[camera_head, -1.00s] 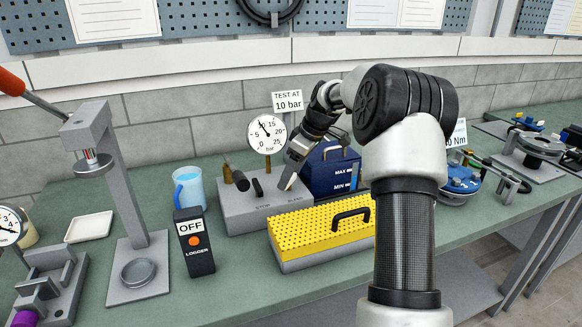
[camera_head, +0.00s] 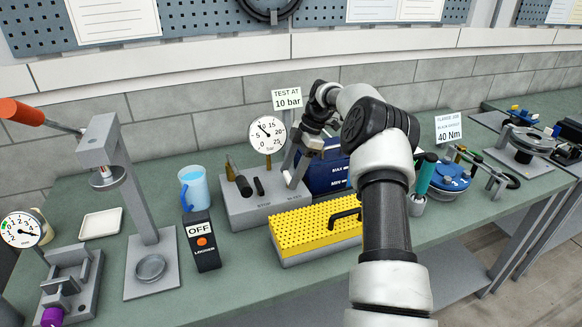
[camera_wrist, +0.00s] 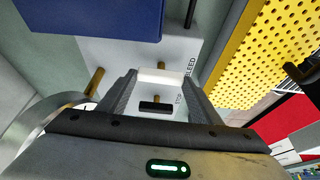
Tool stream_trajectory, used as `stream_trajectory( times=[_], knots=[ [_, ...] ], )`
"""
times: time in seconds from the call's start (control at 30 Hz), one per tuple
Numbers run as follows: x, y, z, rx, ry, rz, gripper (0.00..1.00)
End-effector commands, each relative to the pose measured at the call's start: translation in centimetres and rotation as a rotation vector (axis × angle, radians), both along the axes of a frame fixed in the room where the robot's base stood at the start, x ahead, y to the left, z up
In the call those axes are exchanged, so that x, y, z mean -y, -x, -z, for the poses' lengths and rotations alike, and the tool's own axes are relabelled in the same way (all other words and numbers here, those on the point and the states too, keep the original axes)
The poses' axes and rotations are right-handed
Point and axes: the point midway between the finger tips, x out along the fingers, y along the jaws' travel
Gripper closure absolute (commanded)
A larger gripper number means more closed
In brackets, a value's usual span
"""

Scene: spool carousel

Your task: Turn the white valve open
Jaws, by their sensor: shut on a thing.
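The white valve (camera_wrist: 160,77) is a short white bar handle on top of a grey block (camera_head: 233,207), next to the BLEED lettering. In the wrist view it lies between the two fingertips of my gripper (camera_wrist: 160,85), which is shut on it. In the head view my gripper (camera_head: 291,176) reaches down to the right end of the block, and its fingers mostly hide the white valve. A black handle (camera_wrist: 156,106) sits beside the white one, near the STOP lettering. It also shows in the head view (camera_head: 258,186).
A pressure gauge (camera_head: 267,134) stands behind the block, with a "TEST AT 10 bar" sign (camera_head: 287,99). A blue box (camera_head: 327,175) is close behind my gripper. A yellow perforated box (camera_head: 312,228) is in front. A logger (camera_head: 202,240) and blue mug (camera_head: 193,188) are left.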

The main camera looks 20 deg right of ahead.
Motion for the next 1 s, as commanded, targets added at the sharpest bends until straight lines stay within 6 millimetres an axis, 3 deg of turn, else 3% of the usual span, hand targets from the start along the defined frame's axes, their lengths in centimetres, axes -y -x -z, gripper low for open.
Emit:
stream_trajectory(
  times=[0.63, 0.67, 0.77, 1.0],
  knots=[
    [0.12, 0.03, 0.14, -0.002, 0.003, -0.054, 0.64],
    [0.12, 0.02, 0.14, -0.002, 0.003, -0.054, 0.40],
    [0.10, 0.02, 0.13, -0.002, 0.003, -0.054, 0.23],
    [0.05, -0.03, 0.05, 0.000, 0.002, -0.052, 0.23]
  ],
)
